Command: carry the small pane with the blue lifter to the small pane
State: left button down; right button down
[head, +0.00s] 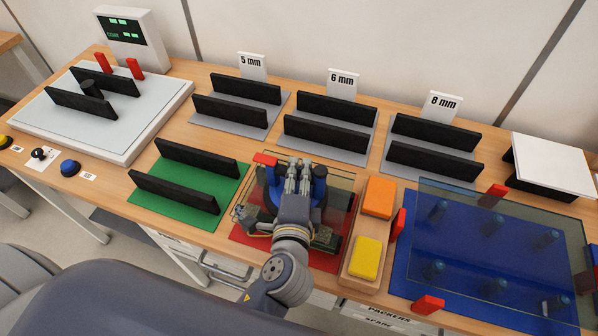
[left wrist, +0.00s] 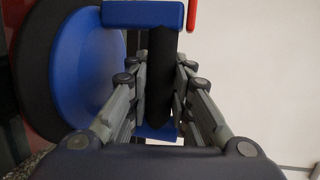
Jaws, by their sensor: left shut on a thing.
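My left gripper (head: 299,172) is shut on the black handle (left wrist: 160,75) of the blue lifter (head: 319,188), above the red mat (head: 345,228). In the left wrist view the handle runs between both fingers, with the lifter's blue disc (left wrist: 72,70) at left. A small clear pane (head: 343,181) shows around the lifter, over the red mat. Whether it touches the mat or is raised, I cannot tell. My arm and the lifter hide much of it. My right gripper is in neither view.
A green mat (head: 232,203) with two black racks lies left. A larger pane (head: 470,215) sits over several pegs on a blue mat (head: 410,285), with red blocks around it. A tray with orange (head: 380,197) and yellow (head: 366,257) blocks stands close right. Labelled racks stand behind.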

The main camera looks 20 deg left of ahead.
pick_arm(q)
jog(key=shift+w+r, duration=0.1)
jog(key=shift+r, duration=0.2)
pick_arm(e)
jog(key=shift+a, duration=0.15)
pick_arm(q)
jog(key=shift+f, duration=0.1)
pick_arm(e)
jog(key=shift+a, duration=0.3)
pick_arm(q)
jog(key=shift+f+b, duration=0.55)
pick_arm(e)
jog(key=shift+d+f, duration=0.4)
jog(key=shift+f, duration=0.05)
pick_arm(q)
jog(key=c, duration=1.3)
grip_release()
jog(key=shift+c, duration=0.2)
jog(key=shift+f, duration=0.1)
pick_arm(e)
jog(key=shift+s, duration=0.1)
